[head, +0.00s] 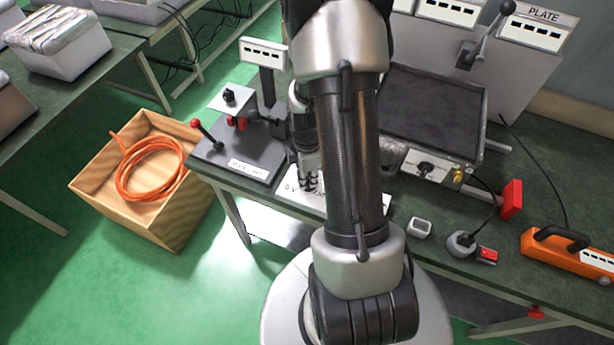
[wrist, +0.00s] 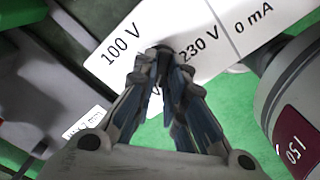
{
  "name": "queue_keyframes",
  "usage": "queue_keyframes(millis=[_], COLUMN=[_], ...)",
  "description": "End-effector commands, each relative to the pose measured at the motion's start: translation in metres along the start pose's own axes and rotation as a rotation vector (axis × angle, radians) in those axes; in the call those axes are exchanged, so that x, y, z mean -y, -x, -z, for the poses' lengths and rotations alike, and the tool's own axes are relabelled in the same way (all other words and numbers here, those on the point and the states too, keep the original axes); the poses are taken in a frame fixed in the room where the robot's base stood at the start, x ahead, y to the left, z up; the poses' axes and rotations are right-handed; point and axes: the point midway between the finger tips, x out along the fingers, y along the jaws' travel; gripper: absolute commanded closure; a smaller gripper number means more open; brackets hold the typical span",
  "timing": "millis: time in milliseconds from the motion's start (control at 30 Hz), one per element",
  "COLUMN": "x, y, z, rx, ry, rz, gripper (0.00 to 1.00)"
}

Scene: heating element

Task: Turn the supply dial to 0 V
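A white panel (head: 292,199) lies at the front edge of the green bench, with part of a "0 V" marking showing in the head view. In the wrist view the white panel (wrist: 150,25) carries the labels "100 V", "230 V" and "0 mA", and part of another "V" shows between the fingers. My gripper (head: 309,186) points down at this panel. In the wrist view the fingertips of my gripper (wrist: 163,56) are drawn close together among the labels.
A grey stand with a red-knobbed lever (head: 240,150) is left of the panel. A dark plate (head: 435,110) and a small box with a black knob (head: 425,168) are to the right. A white cup (head: 419,228) stands nearby. A wooden crate (head: 95,185) holds orange hose.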

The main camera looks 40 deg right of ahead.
Motion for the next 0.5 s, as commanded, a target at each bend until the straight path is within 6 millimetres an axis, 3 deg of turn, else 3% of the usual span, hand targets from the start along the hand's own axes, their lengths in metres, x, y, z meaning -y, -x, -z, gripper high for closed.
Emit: queue_keyframes(millis=[300, 500], x=[0.0, 0.0], y=[0.0, 0.0], z=[0.0, 0.0], rx=[0.0, 0.0], ry=[0.001, 0.001], rz=[0.0, 0.0], gripper=[0.68, 0.68])
